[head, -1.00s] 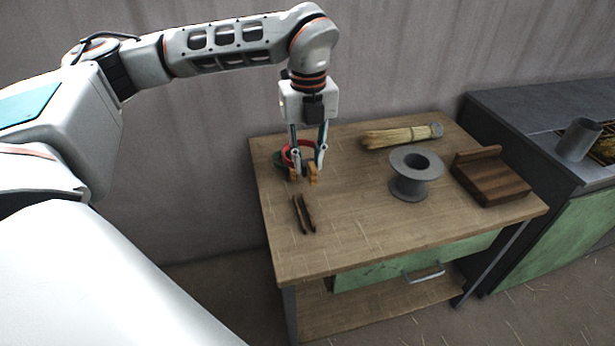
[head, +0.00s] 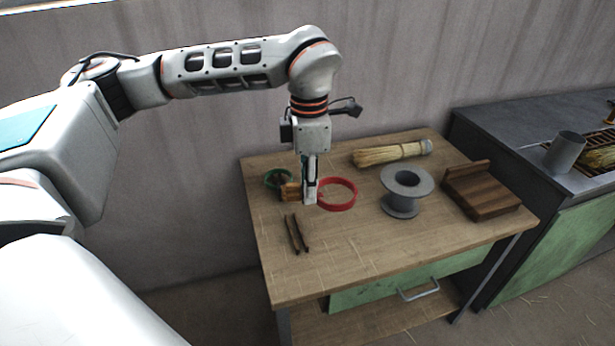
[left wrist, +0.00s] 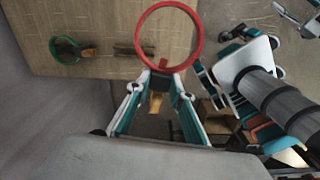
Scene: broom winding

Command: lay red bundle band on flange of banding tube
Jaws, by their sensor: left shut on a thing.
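The red bundle band (head: 337,208) is a round ring held by its edge in my left gripper (head: 310,200), raised above the table. In the left wrist view the red band (left wrist: 165,66) extends beyond the shut fingertips (left wrist: 163,73), its far part over the table. The banding tube (head: 401,204) is a grey spool standing upright on the table, to the right of the band. Its upper flange (head: 426,187) is bare, with an open hole in the middle. The band and the tube are apart.
A green band (head: 268,184) lies at the table's back left, near a small brown piece. Two dark sticks (head: 297,235) lie in front. A straw bundle (head: 385,155) lies behind the tube and a wooden block (head: 482,195) stands to its right. The front of the table is mostly clear.

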